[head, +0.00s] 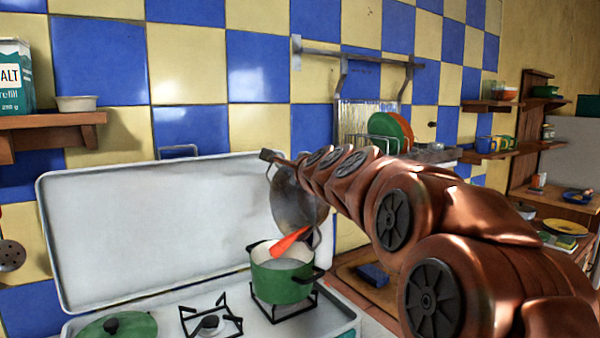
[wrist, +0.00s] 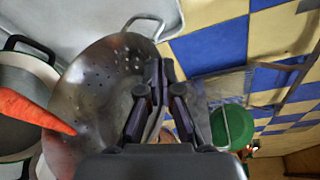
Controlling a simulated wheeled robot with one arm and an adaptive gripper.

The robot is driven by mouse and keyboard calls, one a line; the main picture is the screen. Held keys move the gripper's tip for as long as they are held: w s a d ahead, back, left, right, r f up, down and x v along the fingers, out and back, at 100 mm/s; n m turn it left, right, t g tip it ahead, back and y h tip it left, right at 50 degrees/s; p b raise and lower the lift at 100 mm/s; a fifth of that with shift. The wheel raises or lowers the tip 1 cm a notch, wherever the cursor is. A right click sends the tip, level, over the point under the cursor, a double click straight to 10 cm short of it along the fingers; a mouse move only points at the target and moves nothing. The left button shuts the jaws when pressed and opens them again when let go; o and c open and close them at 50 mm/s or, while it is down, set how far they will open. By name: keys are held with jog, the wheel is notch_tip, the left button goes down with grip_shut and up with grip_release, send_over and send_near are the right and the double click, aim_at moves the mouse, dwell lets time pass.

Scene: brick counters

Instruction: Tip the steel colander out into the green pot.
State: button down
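The steel colander (head: 288,199) is tipped steeply on its side above and behind the green pot (head: 281,281), which stands on a stove burner. In the wrist view the colander (wrist: 98,82) fills the left, with a wire handle at the top. My gripper (wrist: 158,92) is closed at the colander's right edge and appears to hold it there. The exact grip is partly hidden by the fingers. An orange-red carrot (head: 289,240) slants between colander and pot, its lower end at the pot opening. The carrot (wrist: 32,110) also shows in the wrist view, across the pot's pale rim.
A green lid (head: 142,325) lies on the stove at front left, beside an empty burner (head: 210,321). The raised white stove cover (head: 150,225) stands behind. A dish rack with plates (head: 386,128) is behind my arm. Wall shelves stand left and right.

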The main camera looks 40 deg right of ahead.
jog(key=a+f+n+t+b, duration=0.1)
jog(key=a+n+b, duration=0.2)
jog(key=a, duration=0.3)
jog(key=shift+a+n+h+b, duration=0.2)
jog(key=shift+n+h+b, duration=0.15)
jog(key=shift+b, duration=0.3)
jog(key=shift+s+r+h, duration=0.1)
jog(key=shift+h, duration=0.15)
dwell(0.7)
jog(key=shift+p, duration=0.85)
dwell(0.4)
dwell(0.5)
